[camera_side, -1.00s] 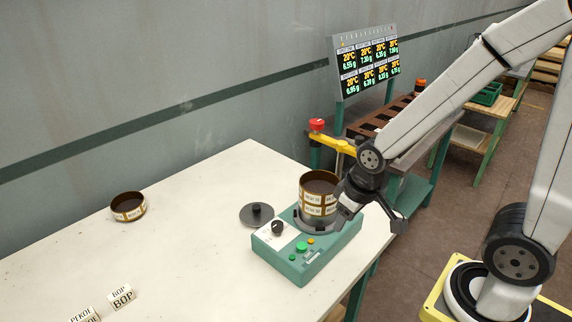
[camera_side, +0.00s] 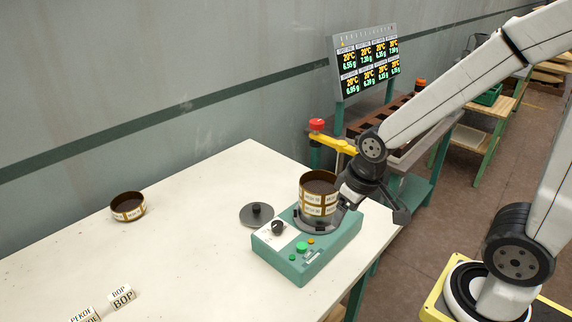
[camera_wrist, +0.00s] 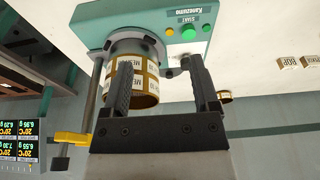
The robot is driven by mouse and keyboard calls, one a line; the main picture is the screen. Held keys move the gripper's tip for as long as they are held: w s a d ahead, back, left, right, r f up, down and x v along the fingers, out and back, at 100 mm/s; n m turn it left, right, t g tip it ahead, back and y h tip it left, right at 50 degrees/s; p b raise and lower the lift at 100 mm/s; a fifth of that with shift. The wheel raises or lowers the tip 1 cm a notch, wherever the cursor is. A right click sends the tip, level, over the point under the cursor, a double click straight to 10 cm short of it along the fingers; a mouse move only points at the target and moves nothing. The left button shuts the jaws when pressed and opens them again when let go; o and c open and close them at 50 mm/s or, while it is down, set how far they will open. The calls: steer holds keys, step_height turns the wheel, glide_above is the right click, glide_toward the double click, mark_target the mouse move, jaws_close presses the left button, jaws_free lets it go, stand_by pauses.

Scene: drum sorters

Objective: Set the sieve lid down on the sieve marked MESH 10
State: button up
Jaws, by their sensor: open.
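The sieve lid (camera_side: 256,215) is a dark grey disc with a knob, lying flat on the pale table left of the green shaker (camera_side: 308,255). A stack of brass-coloured sieves (camera_side: 318,195) stands upright on the shaker; its dark inside shows at the top. It also shows in the wrist view (camera_wrist: 146,80), between my fingers. A single sieve (camera_side: 128,208) stands at the table's far left. The labels are too small to read surely, so I cannot tell which is MESH 10. My gripper (camera_wrist: 160,88) is open, its fingers either side of the stack, contact unclear.
BOP (camera_side: 122,298) and PEKOE (camera_side: 84,315) label blocks stand at the front left. A yellow arm with a red button (camera_side: 317,125) and a display board (camera_side: 366,64) stand behind the table. The middle of the table is clear.

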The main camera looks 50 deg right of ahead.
steer(key=shift+w+v, duration=0.3)
steer(key=shift+v, duration=1.05)
steer(key=n+g+y, duration=0.1)
steer(key=n+g, duration=0.1)
steer(key=n, duration=0.9)
glide_above(257, 206)
steer(key=f, duration=0.9)
steer(key=shift+s+f, duration=0.3)
steer(key=shift+f, duration=0.1)
steer(key=shift+w+f, duration=0.15)
steer(key=shift+f, duration=1.4)
steer(key=shift+w+f, duration=0.1)
steer(key=shift+f, duration=2.5)
